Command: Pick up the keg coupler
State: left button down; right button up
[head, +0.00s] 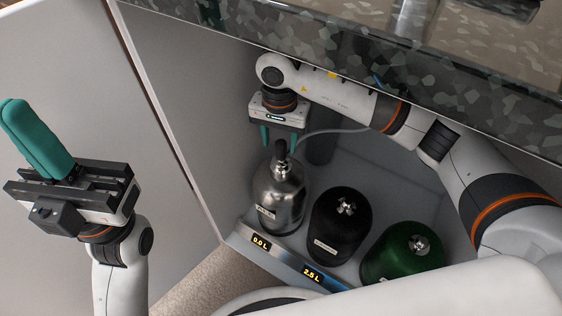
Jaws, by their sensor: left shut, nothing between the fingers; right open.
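The keg coupler (281,156) is a dark upright piece with a silvery lower part, on top of the silver keg (279,199) inside the cabinet. A pale hose (325,131) runs off to the right near its top. My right gripper (279,142) reaches in from the right and points down at the coupler. It is open, its green fingers appearing on either side of the coupler's top; I cannot tell whether they touch it. My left gripper (16,107) is far to the left, shut and empty, with its green fingers pointing up.
A black keg (340,229) and a green keg (402,255) stand to the right of the silver one. A ledge in front has displays reading 0.0 L (261,243) and 2.5 L (313,276). A stone-patterned countertop (430,80) overhangs the cabinet, close above my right arm.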

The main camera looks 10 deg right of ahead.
aim_at(281, 150)
notch_tip(281, 150, down, 4)
jog(key=shift+s+d+r+b, duration=0.1)
jog(key=shift+s+b, duration=0.05)
jog(key=shift+b, duration=0.55)
grip_shut()
jog(key=shift+r, duration=0.1)
